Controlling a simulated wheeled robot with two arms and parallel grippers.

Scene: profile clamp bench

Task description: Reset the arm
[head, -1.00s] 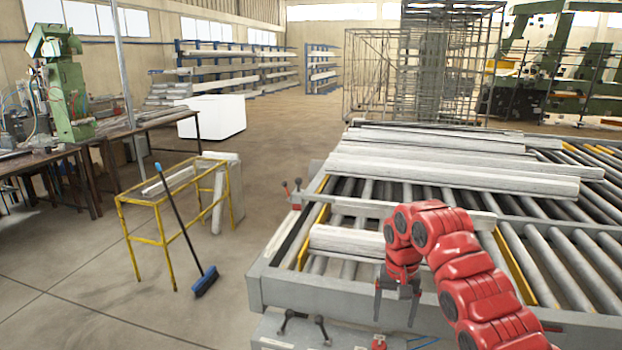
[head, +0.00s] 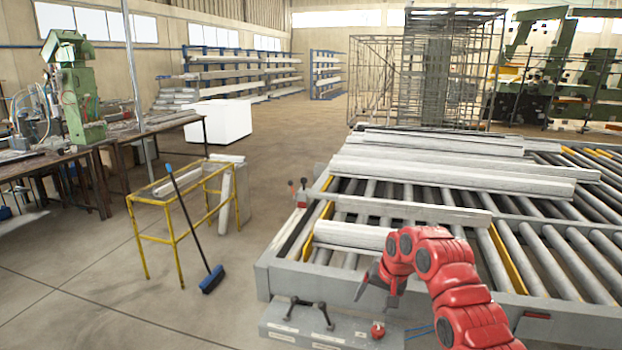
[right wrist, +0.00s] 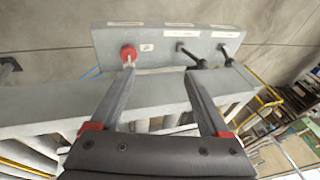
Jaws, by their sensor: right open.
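My red right arm (head: 462,300) reaches in from the lower right of the head view. Its gripper (head: 376,290) is open and empty, in the air over the near edge of the roller table. In the right wrist view the two fingers (right wrist: 160,85) are spread apart with nothing between them. Beyond them is a grey control panel (right wrist: 158,40) with a red knob (right wrist: 129,53) by the left fingertip; I cannot tell whether they touch. Two black levers show on the panel, a left one (head: 292,303) and a right one (head: 325,312). My left gripper is not in view.
The roller table (head: 262,283) carries several pale profiles, one (head: 350,236) close behind my gripper. A yellow stand (head: 176,243) and a blue broom (head: 211,279) are on the floor at left. Open floor lies between.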

